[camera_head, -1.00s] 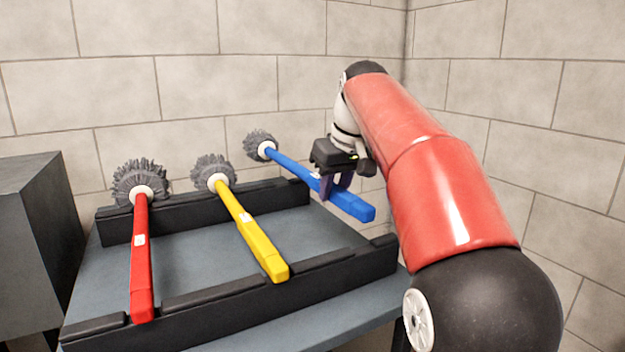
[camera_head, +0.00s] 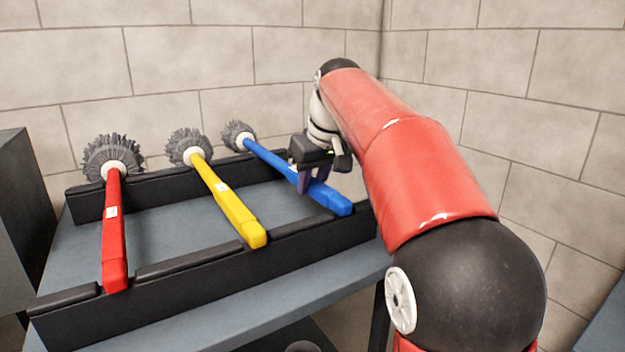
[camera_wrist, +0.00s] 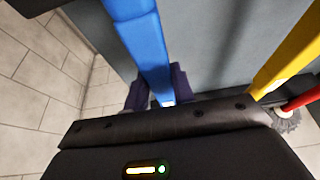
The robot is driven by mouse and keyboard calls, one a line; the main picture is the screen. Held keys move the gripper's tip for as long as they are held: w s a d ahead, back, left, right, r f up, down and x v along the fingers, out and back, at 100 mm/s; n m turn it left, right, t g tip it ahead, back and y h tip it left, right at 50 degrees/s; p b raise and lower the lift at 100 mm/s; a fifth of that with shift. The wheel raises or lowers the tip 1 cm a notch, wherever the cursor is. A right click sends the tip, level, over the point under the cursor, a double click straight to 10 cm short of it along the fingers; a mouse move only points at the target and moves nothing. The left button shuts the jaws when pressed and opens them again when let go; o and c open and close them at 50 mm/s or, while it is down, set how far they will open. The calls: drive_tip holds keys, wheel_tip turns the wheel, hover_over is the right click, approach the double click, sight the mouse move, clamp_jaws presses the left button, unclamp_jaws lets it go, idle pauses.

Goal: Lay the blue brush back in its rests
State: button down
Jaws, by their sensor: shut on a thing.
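The blue brush (camera_head: 268,158) has a long blue handle and a round grey bristle head. My gripper (camera_head: 312,184) is shut on its handle, towards the handle's thick end. The head lies by the back rail (camera_head: 150,195) and the thick end is at the front rail (camera_head: 200,262). I cannot tell whether the handle touches either rail. In the wrist view the blue handle (camera_wrist: 143,45) runs between my fingers. The notches under the blue brush are hidden.
A yellow brush (camera_head: 225,197) and a red brush (camera_head: 114,235) lie across both rails to the left. The rails stand on a grey table (camera_head: 290,288). A dark cabinet (camera_head: 25,220) stands at the left, and block walls (camera_head: 480,130) close off the back and right.

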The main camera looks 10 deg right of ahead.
drive_tip(key=c, duration=1.1)
unclamp_jaws()
